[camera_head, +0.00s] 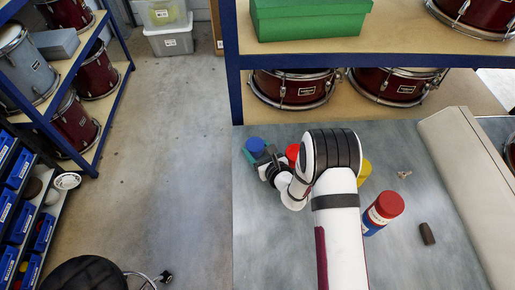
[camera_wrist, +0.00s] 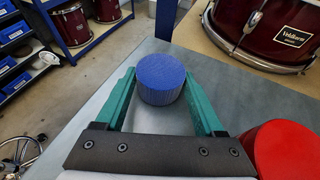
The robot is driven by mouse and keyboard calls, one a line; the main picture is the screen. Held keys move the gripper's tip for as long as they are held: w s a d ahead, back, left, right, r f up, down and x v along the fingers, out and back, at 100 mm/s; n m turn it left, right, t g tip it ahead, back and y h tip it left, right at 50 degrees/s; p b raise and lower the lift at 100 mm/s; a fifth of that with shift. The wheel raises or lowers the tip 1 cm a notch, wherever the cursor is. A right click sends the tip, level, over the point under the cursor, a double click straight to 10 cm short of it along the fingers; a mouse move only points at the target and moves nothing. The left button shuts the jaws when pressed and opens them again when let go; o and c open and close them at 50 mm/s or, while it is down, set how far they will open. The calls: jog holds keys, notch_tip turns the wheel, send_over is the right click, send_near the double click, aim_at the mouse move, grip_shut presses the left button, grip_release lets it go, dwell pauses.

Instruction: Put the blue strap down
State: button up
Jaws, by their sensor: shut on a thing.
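The blue strap (camera_head: 255,145) looks like a rolled, ribbed blue cylinder. It is near the far left corner of the grey bench top (camera_head: 262,235) in the head view. My gripper (camera_head: 261,153) is shut on it. In the wrist view, the blue strap (camera_wrist: 161,80) sits between the tips of the green fingers of my gripper (camera_wrist: 160,85). It looks upright, with its flat round top showing. I cannot tell whether its underside touches the bench.
A red cylinder (camera_wrist: 284,150) stands close right of my gripper. A yellow item (camera_head: 364,170), a red-capped canister (camera_head: 384,208), a brown cylinder (camera_head: 427,234) and a beige padded block (camera_head: 462,185) are further right. A blue-framed drum shelf (camera_head: 237,80) stands behind.

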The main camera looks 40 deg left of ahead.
jog(key=shift+f, duration=0.15)
jog(key=o, duration=1.1)
